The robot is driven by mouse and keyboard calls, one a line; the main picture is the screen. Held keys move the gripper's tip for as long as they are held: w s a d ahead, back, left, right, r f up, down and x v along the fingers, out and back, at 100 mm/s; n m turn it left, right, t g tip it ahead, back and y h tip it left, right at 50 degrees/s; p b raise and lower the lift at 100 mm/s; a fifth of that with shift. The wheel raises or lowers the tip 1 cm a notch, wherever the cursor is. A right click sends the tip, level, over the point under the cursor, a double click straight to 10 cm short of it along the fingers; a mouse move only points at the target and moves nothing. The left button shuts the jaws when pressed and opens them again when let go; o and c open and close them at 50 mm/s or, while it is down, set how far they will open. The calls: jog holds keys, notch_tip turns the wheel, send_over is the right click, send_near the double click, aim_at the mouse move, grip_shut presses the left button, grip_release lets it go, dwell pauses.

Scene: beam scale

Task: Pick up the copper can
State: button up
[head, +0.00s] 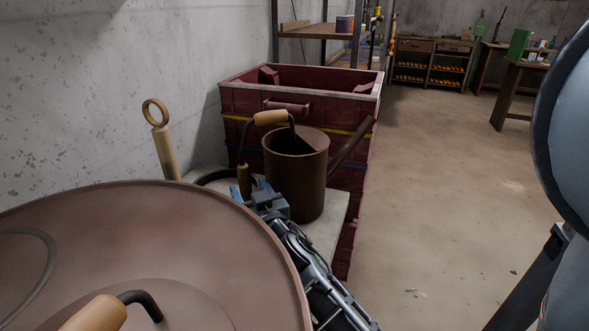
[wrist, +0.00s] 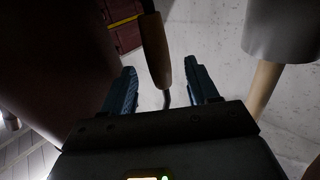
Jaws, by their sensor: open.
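The copper can (head: 297,178) is a brown, watering-can-like vessel with an open top and a long spout to the right. It stands upright on a pale surface in the head view. A dark handle with a wooden grip (head: 270,117) arches above it, and a lower wooden grip (head: 244,181) is on its left side. My gripper (head: 252,190) is left of the can, by the lower grip. In the wrist view a wooden grip (wrist: 155,52) lies between the open, apart fingers of my gripper (wrist: 163,80). A dark shape fills the left there, likely the can body.
A large brown round vessel (head: 150,235) fills the near left. A wooden rod with a ring top (head: 163,140) leans by the wall. Dark red crates (head: 340,110) are stacked behind the can. A shelf stands at the back; the floor (head: 450,190) on the right is clear.

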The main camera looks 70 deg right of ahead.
aim_at(246, 183)
jog(key=p+x, duration=0.1)
jog(key=x, duration=0.1)
jog(key=p+x, duration=0.1)
jog(key=x, duration=0.1)
jog(key=shift+w+d+r, duration=0.1)
jog(key=shift+d+r, duration=0.1)
jog(key=shift+d, duration=0.05)
jog(key=shift+w+d, duration=0.2)
jog(key=shift+d, duration=0.05)
jog(key=shift+f, duration=0.1)
grip_shut()
dwell(0.4)
dwell(0.4)
jog(key=shift+r, duration=0.2)
